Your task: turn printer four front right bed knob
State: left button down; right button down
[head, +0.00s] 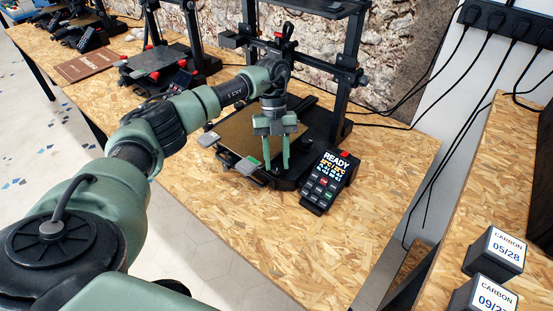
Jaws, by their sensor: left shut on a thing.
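The nearest printer has a dark upright frame (349,76) and a tan bed (237,134). I take it to be printer four. My left gripper (276,168) reaches down at the bed's front right corner, with its two green fingers pointing down. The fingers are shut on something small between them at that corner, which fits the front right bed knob. The knob itself is hidden by the fingers and the bed edge, so I cannot see how it is turned. My right gripper is not in view.
A control box (330,182) reading READY stands just right of the gripper. More printers (160,64) and a brown board (86,66) lie to the left. CARBON boxes (496,250) stand at lower right.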

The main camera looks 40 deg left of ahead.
pick_arm(q)
jog(key=c, duration=1)
grip_release()
jog(key=shift+o, duration=0.2)
jog(key=shift+a+r, duration=0.1)
